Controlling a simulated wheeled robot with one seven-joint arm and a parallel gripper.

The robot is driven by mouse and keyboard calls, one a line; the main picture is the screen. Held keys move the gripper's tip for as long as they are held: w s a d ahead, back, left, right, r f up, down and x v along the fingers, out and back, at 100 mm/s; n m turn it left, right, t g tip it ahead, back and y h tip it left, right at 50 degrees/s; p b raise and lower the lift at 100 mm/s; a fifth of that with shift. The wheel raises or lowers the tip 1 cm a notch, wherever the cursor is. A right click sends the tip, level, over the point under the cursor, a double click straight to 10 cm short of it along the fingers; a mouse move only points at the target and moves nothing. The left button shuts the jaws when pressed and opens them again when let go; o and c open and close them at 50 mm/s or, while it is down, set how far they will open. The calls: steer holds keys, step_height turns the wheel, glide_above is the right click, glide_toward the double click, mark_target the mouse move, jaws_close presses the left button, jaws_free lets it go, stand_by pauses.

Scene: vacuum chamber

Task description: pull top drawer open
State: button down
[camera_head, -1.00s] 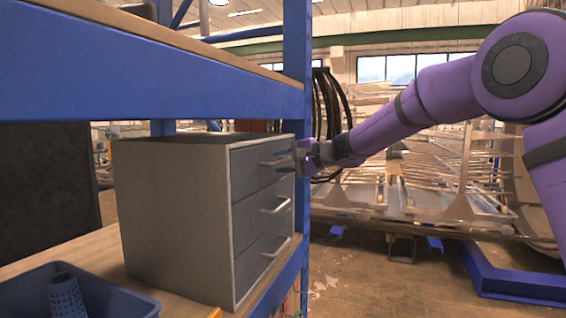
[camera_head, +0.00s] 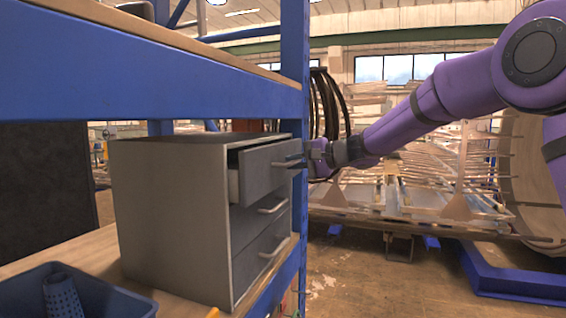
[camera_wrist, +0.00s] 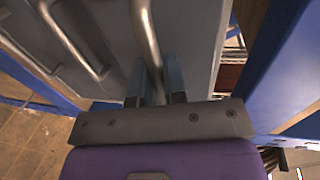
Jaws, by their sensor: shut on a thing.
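A grey cabinet (camera_head: 172,215) with three drawers stands on a wooden shelf. Its top drawer (camera_head: 268,168) is partly pulled out, and a gap shows behind its front panel. The drawer has a metal bar handle (camera_head: 290,164), which also shows in the wrist view (camera_wrist: 147,35). My gripper (camera_head: 300,159) is at this handle, with its fingers (camera_wrist: 155,80) on either side of the bar, shut on it. The middle drawer (camera_head: 262,211) and bottom drawer (camera_head: 262,250) are closed.
A blue upright post (camera_head: 295,60) of the shelf stands close behind my gripper. A blue bin (camera_head: 110,300) holding a perforated cylinder sits at the lower left. An upper shelf beam (camera_head: 150,80) runs above the cabinet. Floor to the right is open.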

steer(key=f+v, duration=0.2)
steer(key=v, duration=0.7)
steer(key=d+f+v, duration=0.1)
steer(key=f+v, duration=0.1)
steer(key=v, duration=0.8)
steer(key=shift+s+d, duration=0.2)
steer(key=shift+s, duration=0.05)
steer(key=c, duration=1.2)
jaws_free()
steer(key=v, duration=1)
steer(key=shift+d, duration=0.4)
